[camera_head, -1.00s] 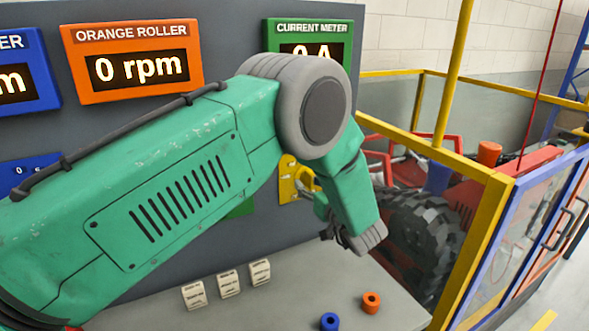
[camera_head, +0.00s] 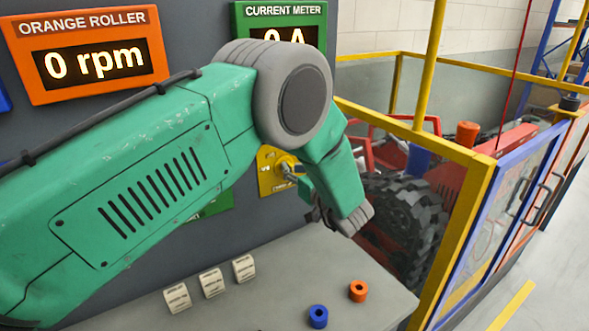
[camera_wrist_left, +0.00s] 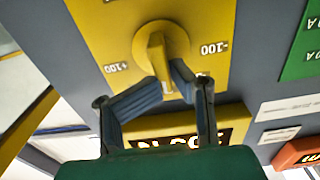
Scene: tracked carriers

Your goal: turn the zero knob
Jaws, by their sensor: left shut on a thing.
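The zero knob (camera_wrist_left: 157,50) is a yellow round dial with a raised bar handle on a yellow plate (camera_wrist_left: 98,25) marked +100 and -100. In the left wrist view the writing is upside down, and the bar stands nearly upright with a slight tilt. My left gripper (camera_wrist_left: 172,82) is shut on the lower end of this bar, one finger on each side. In the head view the yellow plate (camera_head: 265,181) is partly behind my green left arm, with the gripper (camera_head: 291,174) at the knob. My right gripper is not in view.
An orange roller display (camera_head: 85,55) reads 0 rpm. A yellow fence (camera_head: 465,215) encloses a large black tyre (camera_head: 400,220) at the right.

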